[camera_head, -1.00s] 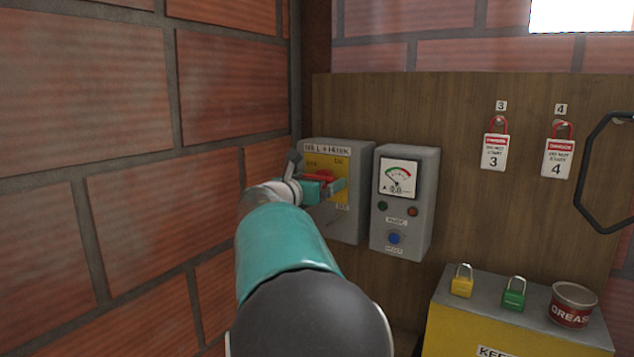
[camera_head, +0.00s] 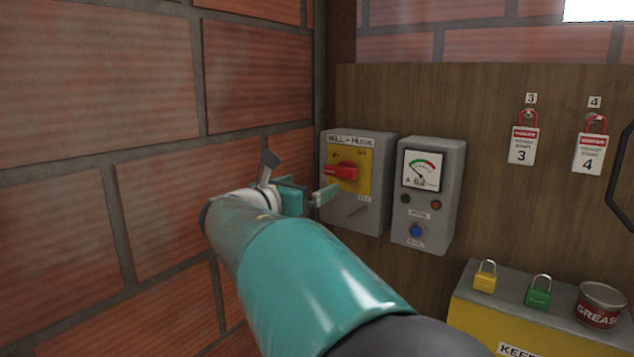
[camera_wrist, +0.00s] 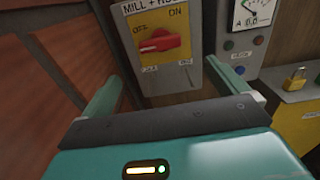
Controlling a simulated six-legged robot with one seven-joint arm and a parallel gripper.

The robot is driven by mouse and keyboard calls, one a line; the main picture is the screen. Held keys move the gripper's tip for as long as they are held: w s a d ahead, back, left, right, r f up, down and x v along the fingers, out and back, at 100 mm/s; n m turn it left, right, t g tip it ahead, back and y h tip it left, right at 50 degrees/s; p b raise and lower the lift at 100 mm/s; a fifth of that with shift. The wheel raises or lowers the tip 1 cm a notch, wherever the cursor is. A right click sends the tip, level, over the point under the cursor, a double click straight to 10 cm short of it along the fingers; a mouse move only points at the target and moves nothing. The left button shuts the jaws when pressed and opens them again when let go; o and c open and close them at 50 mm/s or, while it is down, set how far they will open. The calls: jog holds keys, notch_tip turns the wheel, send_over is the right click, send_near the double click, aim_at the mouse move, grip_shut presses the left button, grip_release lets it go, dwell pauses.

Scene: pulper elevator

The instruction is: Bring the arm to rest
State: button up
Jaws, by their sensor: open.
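My gripper (camera_head: 318,192) is at the end of my teal arm, in front of the lower left of the grey switch box. In the wrist view my gripper (camera_wrist: 172,92) has its two teal fingers spread wide with nothing between them. The switch box (camera_head: 372,212), labelled "MILL + HUSK", carries a red rotary handle (camera_head: 341,172) on a yellow plate. The handle also shows in the wrist view (camera_wrist: 160,42), beyond the fingers and apart from them. It lies roughly level, its left end toward "OFF".
A brick wall (camera_head: 90,90) stands close on the left. A meter box (camera_head: 446,210) is right of the switch box. Tags 3 (camera_head: 522,145) and 4 (camera_head: 590,153) hang on the board. A yellow padlock (camera_head: 484,280), green padlock (camera_head: 538,292) and grease tin (camera_head: 600,305) stand on a yellow cabinet (camera_head: 475,318).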

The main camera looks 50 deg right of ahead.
jog(key=shift+a, duration=0.25)
jog(key=shift+s+f, duration=0.1)
dwell(0.3)
jog(key=s+a+f+m+t+y, duration=0.1)
jog(key=s+a+f+m+y, duration=0.3)
jog(key=a, duration=0.7)
jog(key=s+a+f+m+t+y, duration=0.1)
jog(key=s+a+f+m+y, duration=0.3)
jog(key=a+f+m+y, duration=0.4)
jog(key=s+a+f+m+t+y, duration=0.2)
jog(key=s+a+f+m+y, duration=0.3)
jog(key=a+f, duration=0.6)
jog(key=a+m+y, duration=0.1)
jog(key=a+m, duration=0.1)
jog(key=a, duration=0.3)
jog(key=shift+a+f, duration=0.15)
jog(key=shift+f, duration=0.05)
jog(key=shift+c, duration=0.5)
